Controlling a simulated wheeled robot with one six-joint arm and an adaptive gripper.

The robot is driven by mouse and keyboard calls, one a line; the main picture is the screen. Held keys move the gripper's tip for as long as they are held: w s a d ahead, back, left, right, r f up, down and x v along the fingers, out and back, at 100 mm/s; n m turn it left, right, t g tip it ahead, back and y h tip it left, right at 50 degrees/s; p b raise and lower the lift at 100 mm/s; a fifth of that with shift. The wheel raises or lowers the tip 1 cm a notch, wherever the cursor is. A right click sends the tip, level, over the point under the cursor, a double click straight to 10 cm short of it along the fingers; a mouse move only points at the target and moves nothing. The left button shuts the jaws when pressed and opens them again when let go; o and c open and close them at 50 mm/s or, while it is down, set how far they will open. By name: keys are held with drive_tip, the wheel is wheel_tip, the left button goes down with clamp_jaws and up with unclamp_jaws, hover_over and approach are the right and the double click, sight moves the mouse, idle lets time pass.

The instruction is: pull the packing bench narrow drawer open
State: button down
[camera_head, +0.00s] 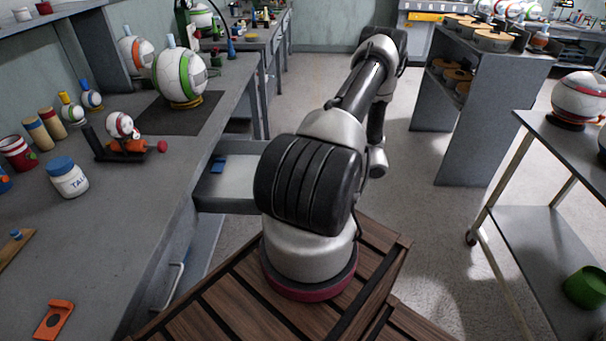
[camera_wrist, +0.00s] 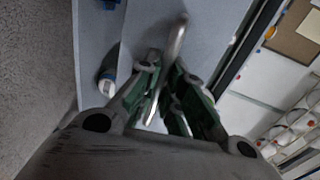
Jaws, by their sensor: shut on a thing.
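In the wrist view, my gripper (camera_wrist: 164,88) has its green-padded fingers closed around a pale bar handle (camera_wrist: 180,35). The handle stands on a grey-blue front (camera_wrist: 215,25); part of it is hidden between the fingers. In the head view, a grey drawer (camera_head: 228,187) stands out from the packing bench (camera_head: 185,160), left of my arm, with a small blue item (camera_head: 218,164) inside. My arm hides its right part, and my gripper is out of sight there. I cannot tell from the pictures whether this drawer is the one gripped.
Another bar handle (camera_head: 177,285) is on the bench's lower front. A metal cart (camera_head: 550,240) stands right. Floor between is clear.

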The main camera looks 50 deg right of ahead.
drive_tip(key=c, duration=1.5)
unclamp_jaws()
drive_tip(key=v, duration=1.2)
drive_tip(key=shift+f, duration=0.1)
